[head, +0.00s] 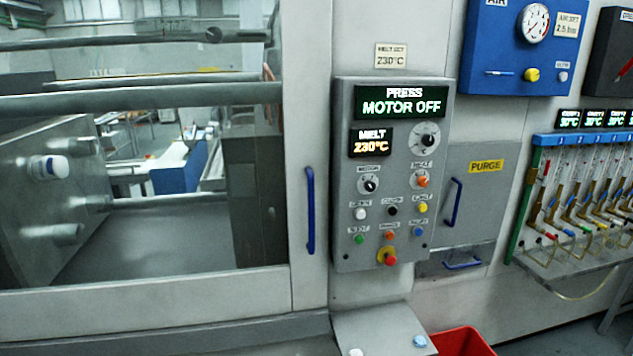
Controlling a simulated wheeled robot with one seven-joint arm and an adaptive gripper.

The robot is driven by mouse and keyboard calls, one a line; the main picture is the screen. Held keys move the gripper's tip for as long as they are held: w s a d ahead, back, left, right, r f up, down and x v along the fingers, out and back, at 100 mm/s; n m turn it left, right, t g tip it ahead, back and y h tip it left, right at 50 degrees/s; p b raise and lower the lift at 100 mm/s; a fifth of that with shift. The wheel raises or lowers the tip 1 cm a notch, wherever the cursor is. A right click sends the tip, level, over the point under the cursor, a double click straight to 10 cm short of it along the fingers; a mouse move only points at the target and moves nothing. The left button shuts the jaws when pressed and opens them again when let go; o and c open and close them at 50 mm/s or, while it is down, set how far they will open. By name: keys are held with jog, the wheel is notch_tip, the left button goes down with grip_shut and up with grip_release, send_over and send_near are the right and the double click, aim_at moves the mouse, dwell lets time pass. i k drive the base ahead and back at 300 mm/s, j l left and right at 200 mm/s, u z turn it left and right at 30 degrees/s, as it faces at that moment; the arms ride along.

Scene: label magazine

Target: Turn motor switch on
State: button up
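The grey control panel (340,225) stands in the middle of the head view. Its top display (401,102) reads "PRESS MOTOR OFF". The motor switch (370,185) is a small black rotary knob on a round pale plate, in the left column below the melt display; the small label above it looks like "MOTOR" but is blurred. Its pointer direction is hard to tell. My gripper is not in view.
Near the switch are a larger black dial (427,140), an orange-red knob (422,181), several coloured buttons and a red emergency stop (388,257). Blue handles (310,210) (454,202) stick out on both sides. A red bin (462,341) stands below right.

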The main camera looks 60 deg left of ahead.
aim_at(369, 186)
jog(key=u, duration=1.9)
jog(key=i+z, duration=0.1)
jog(key=i+j, duration=0.05)
jog(key=i, duration=0.05)
